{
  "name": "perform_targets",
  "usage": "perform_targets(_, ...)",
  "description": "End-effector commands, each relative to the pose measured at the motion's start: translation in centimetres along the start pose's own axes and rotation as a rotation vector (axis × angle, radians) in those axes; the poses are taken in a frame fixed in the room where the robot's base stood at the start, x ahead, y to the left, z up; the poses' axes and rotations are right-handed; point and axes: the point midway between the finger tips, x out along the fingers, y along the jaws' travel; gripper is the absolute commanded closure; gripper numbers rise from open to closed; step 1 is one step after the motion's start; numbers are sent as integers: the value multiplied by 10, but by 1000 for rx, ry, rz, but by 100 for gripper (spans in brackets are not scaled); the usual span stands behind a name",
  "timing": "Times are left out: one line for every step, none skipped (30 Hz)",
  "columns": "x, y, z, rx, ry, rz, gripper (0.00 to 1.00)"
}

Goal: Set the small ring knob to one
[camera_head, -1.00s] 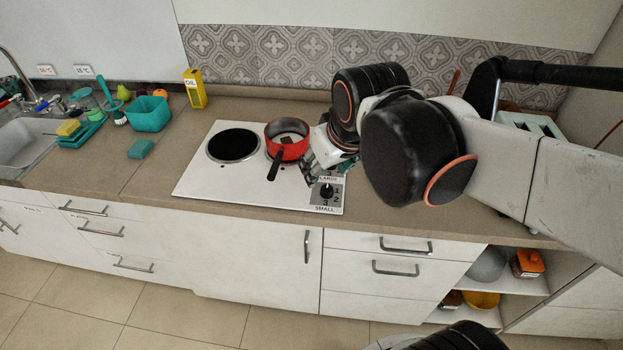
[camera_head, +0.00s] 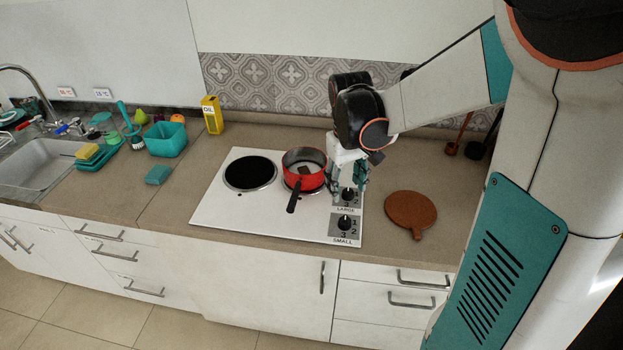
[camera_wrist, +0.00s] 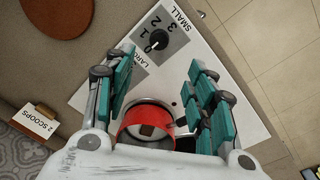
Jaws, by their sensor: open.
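The small knob (camera_head: 345,222) is a black dial on a grey plate marked SMALL, at the front right corner of the white hob (camera_head: 218,213). In the wrist view the small knob (camera_wrist: 158,40) is beyond the fingertips, with 0, 1, 2 and 3 around it. The LARGE knob (camera_head: 347,194) sits behind it. My gripper (camera_head: 347,186) is open and empty above the LARGE knob's area; in the wrist view its teal fingers (camera_wrist: 165,80) are spread apart. The small knob stands clear of the fingers. Its exact setting is too small to read.
A red pot (camera_head: 304,172) with a black handle stands on the hob, close left of my gripper. A round brown board (camera_head: 410,211) lies to the right. A card reading 2 SCOOPS (camera_wrist: 35,122) stands on the counter. The left burner (camera_head: 250,172) is empty.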

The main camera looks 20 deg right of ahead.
Motion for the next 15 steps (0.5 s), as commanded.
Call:
perform_targets(3,2,0,4,-7,-1,49)
perform_targets(4,2,0,5,-9,-1,49)
perform_targets(7,2,0,6,-11,-1,49)
perform_targets(10,2,0,6,-11,-1,49)
perform_targets(13,2,0,5,-11,-1,49)
perform_targets(18,2,1,5,-10,-1,49)
perform_targets(23,2,1,5,-10,-1,49)
perform_targets(28,2,1,5,-10,-1,49)
perform_targets(35,2,1,5,-10,-1,49)
perform_targets(41,2,1,5,-10,-1,49)
perform_targets(47,2,1,5,-9,-1,49)
perform_targets(56,2,1,5,-9,-1,49)
perform_targets(61,2,1,5,-9,-1,49)
perform_targets(68,2,1,5,-9,-1,49)
perform_targets(75,2,1,4,-9,-1,49)
